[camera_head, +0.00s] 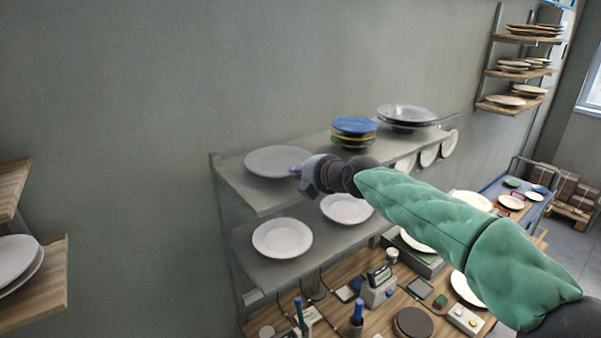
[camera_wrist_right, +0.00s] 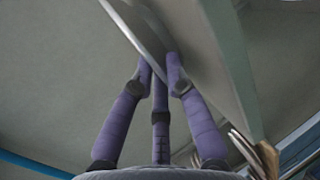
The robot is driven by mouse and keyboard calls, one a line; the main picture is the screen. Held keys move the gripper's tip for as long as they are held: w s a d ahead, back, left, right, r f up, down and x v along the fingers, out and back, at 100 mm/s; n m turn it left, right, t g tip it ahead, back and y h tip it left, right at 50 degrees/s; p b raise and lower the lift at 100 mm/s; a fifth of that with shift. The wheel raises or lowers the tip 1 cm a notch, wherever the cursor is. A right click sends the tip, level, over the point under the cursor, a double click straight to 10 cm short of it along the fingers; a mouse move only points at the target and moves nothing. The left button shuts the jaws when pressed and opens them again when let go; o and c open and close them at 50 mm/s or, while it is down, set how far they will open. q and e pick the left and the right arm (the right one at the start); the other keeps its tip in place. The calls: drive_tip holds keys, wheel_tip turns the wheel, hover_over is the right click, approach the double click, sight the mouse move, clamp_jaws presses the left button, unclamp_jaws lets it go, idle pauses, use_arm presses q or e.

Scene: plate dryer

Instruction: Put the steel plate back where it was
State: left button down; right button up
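A grey steel-looking plate (camera_head: 276,161) lies roughly flat at the left end of the upper metal shelf; I cannot tell whether it rests fully on the shelf. My right gripper (camera_head: 297,171) is at the right edge of this plate. In the right wrist view, the plate's thin rim (camera_wrist_right: 138,32) runs between the purple fingers (camera_wrist_right: 160,68), which close in on it from both sides. The fingertips are partly hidden by the plate. My left gripper is not in view.
The upper shelf (camera_head: 240,192) also holds a stack of blue and yellow plates (camera_head: 354,127) and a stack of shiny dark-grey plates (camera_head: 405,115). White plates (camera_head: 282,238) lie on the lower shelf. A cluttered wooden bench (camera_head: 330,318) stands below.

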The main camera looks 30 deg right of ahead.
drive_tip(key=shift+o, duration=0.8)
drive_tip(key=shift+s+r, duration=0.15)
drive_tip(key=shift+r, duration=0.05)
drive_tip(key=b+v, duration=0.3)
drive_tip(key=v, duration=0.8)
drive_tip(key=shift+s, duration=0.35)
drive_tip(key=shift+r, duration=0.1)
